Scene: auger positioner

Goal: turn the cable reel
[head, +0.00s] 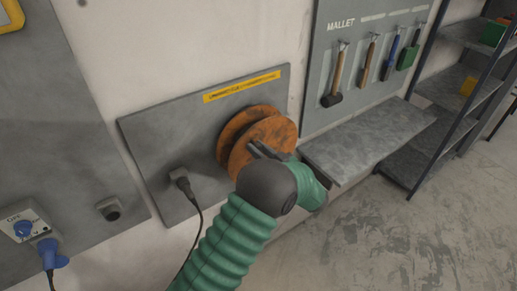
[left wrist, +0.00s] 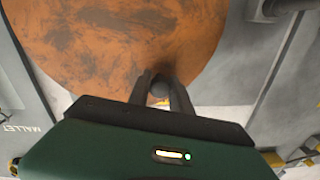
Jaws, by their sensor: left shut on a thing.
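The cable reel (head: 262,135) is an orange, worn, two-flanged disc mounted on a grey wall panel (head: 160,135) under a yellow label strip. It also fills the top of the left wrist view (left wrist: 120,40). My left gripper (head: 258,150) is at the front face of the reel, near its lower part. In the left wrist view its two dark fingers (left wrist: 161,88) are shut around a small dark round handle (left wrist: 160,88) at the reel's edge. Part of the reel is hidden behind my gripper in the head view. My right gripper is not in view.
A dark plug (head: 180,180) with a hanging cable sits on the panel left of the reel. A grey shelf (head: 365,140) juts out to the right under a tool board with a mallet (head: 334,85). A shelving rack (head: 465,95) stands at far right. The floor at lower right is clear.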

